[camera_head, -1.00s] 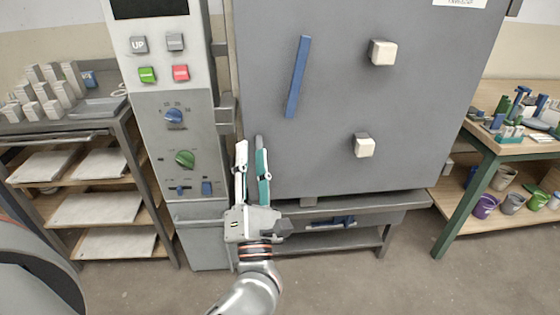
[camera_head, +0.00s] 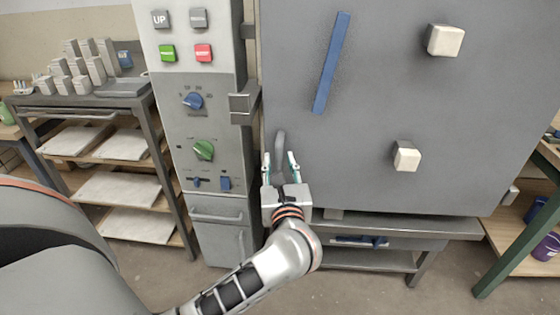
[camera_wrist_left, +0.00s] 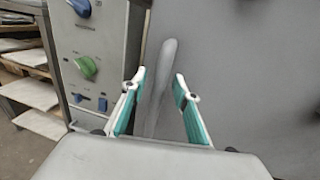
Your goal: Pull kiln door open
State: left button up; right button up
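The kiln door (camera_head: 375,110) is a large grey panel, and it looks shut. A blue bar (camera_head: 331,62) and two cream knobs (camera_head: 444,40) are on its face. A grey curved handle (camera_head: 280,142) stands at the door's lower left edge. My left gripper (camera_head: 280,160) is at the lower part of this handle, pointing at the door. In the left wrist view its two teal-lined fingers are apart on either side of the handle (camera_wrist_left: 166,62). The left finger looks closer to it, and there is a gap on the right. My right gripper is not in view.
A control panel (camera_head: 195,125) with buttons and knobs is just left of the door. A rack (camera_head: 110,185) with pale slabs stands further left. A stand (camera_head: 400,230) is under the kiln. A green-legged table (camera_head: 520,235) is at the right. Bare floor lies in front.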

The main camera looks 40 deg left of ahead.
pick_arm(q)
jog(key=shift+w+a, duration=0.35)
grip_shut()
jog(key=shift+d, duration=0.1)
